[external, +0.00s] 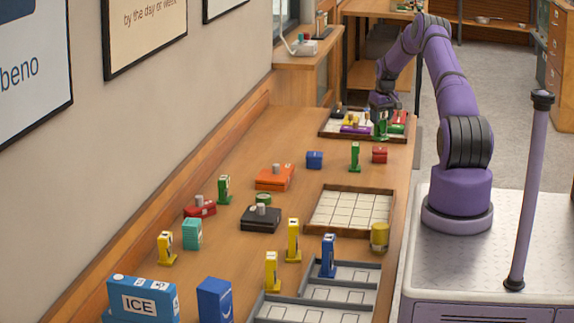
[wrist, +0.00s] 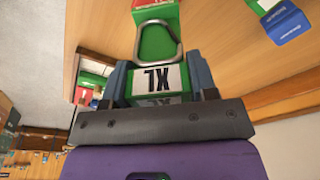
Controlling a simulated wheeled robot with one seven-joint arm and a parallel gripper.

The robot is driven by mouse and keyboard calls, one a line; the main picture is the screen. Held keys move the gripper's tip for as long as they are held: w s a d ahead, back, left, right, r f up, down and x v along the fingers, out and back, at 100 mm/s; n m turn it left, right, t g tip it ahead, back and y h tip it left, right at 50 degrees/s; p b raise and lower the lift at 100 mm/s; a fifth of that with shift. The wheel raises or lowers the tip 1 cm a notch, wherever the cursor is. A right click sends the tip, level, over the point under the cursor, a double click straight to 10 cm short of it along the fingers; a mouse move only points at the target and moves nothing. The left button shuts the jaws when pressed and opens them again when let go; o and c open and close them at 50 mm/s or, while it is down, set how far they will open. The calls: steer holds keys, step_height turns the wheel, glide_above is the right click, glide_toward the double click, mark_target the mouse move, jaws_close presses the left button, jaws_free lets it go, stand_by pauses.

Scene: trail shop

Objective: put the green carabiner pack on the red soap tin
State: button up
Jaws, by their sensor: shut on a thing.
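My gripper (external: 382,108) is at the far end of the counter, over the far tray. It is shut on a green carabiner pack (external: 380,130) with a metal loop. In the wrist view the pack (wrist: 155,42) shows a white XL label between the fingers (wrist: 160,85). I cannot tell whether its lower end touches the tray. A small red box (external: 379,156), which looks like the red soap tin, sits on the counter just nearer than the tray. Another green pack (external: 355,157) stands upright to its left.
The far tray (external: 333,133) holds several small items close around my gripper. A blue box (external: 314,160) and an orange case (external: 274,178) lie to the left. An empty gridded tray (external: 350,208) lies nearer, with yellow and blue packs beyond it toward the camera.

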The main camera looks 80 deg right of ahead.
mark_target(380, 125)
steer(key=shift+f, duration=1.7)
steer(key=shift+f, duration=0.15)
steer(key=o, duration=1.3)
steer(key=shift+o, duration=0.2)
